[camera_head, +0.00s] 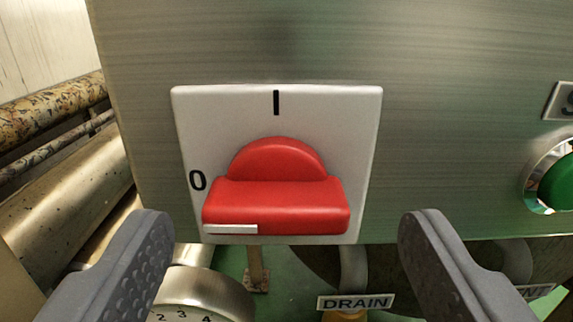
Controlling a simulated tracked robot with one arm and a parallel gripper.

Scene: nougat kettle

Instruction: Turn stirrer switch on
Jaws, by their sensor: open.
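The stirrer switch (275,195) is a red rotary knob on a white square plate (335,125), on a brushed metal panel (430,60). Its bar lies horizontal, with the white pointer mark (230,229) at the left end, on the side of the "0" label (198,180). The "I" label (276,102) is at the top of the plate. My gripper (285,232) is open, with one grey finger left of the knob and one right of it. The fingers appear low in the picture and apart from the knob, with nothing between them held.
A green button (556,185) sits on the panel at the right edge, below a partly cut-off label. Below are a numbered dial (190,305) and a "DRAIN" sign (355,302). Worn pipes (50,112) run along the left. The panel around the plate is clear.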

